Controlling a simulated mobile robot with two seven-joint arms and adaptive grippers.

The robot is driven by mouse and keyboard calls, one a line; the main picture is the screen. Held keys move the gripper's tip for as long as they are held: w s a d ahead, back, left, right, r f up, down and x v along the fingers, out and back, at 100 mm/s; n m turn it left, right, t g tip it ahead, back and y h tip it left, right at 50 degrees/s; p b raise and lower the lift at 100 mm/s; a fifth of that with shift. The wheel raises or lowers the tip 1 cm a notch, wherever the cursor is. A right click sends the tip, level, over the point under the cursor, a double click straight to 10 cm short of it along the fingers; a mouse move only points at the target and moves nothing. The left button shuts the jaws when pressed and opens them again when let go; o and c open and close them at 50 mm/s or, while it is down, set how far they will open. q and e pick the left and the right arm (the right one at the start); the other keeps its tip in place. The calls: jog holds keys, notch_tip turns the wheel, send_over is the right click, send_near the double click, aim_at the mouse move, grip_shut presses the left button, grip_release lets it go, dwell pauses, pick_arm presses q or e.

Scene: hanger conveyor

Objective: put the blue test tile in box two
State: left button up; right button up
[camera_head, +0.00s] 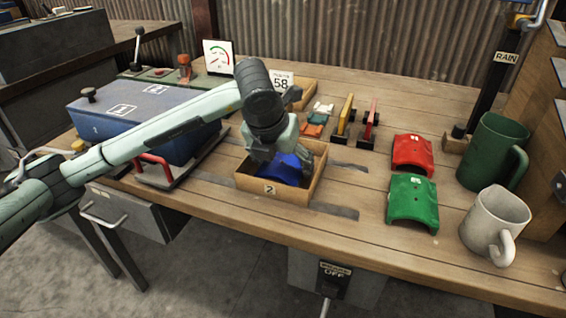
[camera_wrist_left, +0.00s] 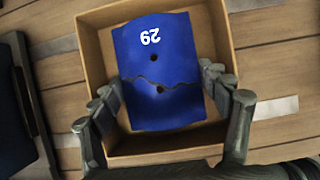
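The blue test tile (camera_head: 284,170) is inside box two (camera_head: 270,195), a small wooden box marked "2". In the left wrist view the tile (camera_wrist_left: 160,60) carries a white "29", two holes and a dark jagged line, and the box walls (camera_wrist_left: 90,50) surround it. My left gripper (camera_head: 273,158) reaches down into the box from above. Its fingertips (camera_wrist_left: 161,78) lie against the tile's two side edges. The tile's underside is hidden, so I cannot tell whether it rests on the box floor. My right gripper is in neither view.
A red tile (camera_head: 412,154) and a green tile (camera_head: 412,202) lie right of the box. A white mug (camera_head: 490,222) and a green mug (camera_head: 487,150) stand farther right. A blue case (camera_head: 130,115) stands left. A second wooden box (camera_head: 305,92) is behind.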

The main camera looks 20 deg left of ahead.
pick_arm(q)
jog(key=shift+o, duration=0.4)
jog(key=shift+r, duration=0.15)
jog(key=v, duration=1.2)
jog(key=shift+s, duration=0.1)
